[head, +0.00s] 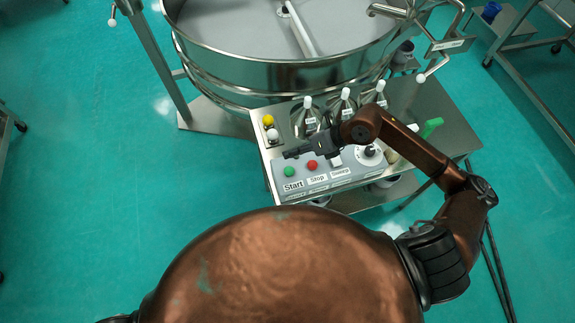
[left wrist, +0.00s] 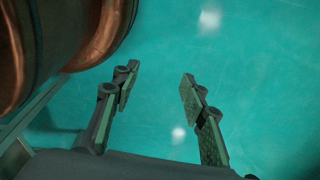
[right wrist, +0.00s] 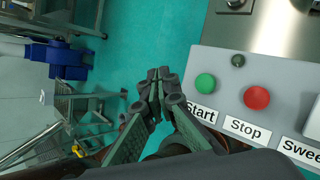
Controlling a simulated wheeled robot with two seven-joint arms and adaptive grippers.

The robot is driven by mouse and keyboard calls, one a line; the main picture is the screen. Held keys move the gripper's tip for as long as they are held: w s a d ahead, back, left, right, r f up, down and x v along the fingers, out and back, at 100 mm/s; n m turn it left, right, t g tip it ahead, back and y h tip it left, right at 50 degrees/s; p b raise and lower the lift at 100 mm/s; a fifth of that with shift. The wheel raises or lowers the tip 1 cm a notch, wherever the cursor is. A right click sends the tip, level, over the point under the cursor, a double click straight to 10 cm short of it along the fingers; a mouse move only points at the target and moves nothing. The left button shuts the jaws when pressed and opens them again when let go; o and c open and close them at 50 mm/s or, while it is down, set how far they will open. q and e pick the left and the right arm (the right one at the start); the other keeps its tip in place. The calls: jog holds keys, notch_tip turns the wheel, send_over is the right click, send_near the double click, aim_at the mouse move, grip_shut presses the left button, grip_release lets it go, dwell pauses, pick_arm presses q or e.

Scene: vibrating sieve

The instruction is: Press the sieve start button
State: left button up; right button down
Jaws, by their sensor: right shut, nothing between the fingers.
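The green start button (head: 289,171) sits at the left end of the grey control panel (head: 345,176), above the label "Start". It also shows in the right wrist view (right wrist: 205,83). The red stop button (head: 312,165) is just right of it. My right gripper (head: 287,154) is shut and empty, above the panel's upper left part and apart from the green button. In the right wrist view its fingertips (right wrist: 158,76) lie left of the green button. My left gripper (left wrist: 157,85) is open and empty over bare floor; it does not show in the head view.
The large round metal sieve (head: 270,82) stands behind the panel. Several flasks with white stoppers (head: 307,118) stand on the unit, near a yellow-topped item (head: 268,120). Blue-green floor (head: 80,200) is clear at the left. A metal cart (head: 515,40) stands at the upper right.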

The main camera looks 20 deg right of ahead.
aim_at(291, 170)
pick_arm(q)
jog(key=s, duration=0.4)
pick_arm(e)
notch_tip(291, 170, down, 3)
jog(key=shift+d+f+b, duration=0.15)
jog(key=shift+f+b, duration=0.05)
jog(key=shift+b, duration=0.85)
notch_tip(291, 170, down, 6)
jog(key=b, duration=0.3)
jog(key=shift+w+r+b, duration=0.1)
jog(key=shift+r+b, duration=0.15)
jog(key=shift+b, duration=0.15)
pick_arm(q)
jog(key=w+f, duration=0.3)
jog(key=f, duration=0.2)
jog(key=shift+w+f, duration=0.15)
jog(key=shift+f, duration=0.25)
jog(key=shift+s, duration=0.3)
jog(key=shift+f, duration=0.1)
jog(key=shift+f+b, duration=0.3)
jog(key=shift+b, duration=0.05)
pick_arm(e)
jog(key=shift+f, duration=0.45)
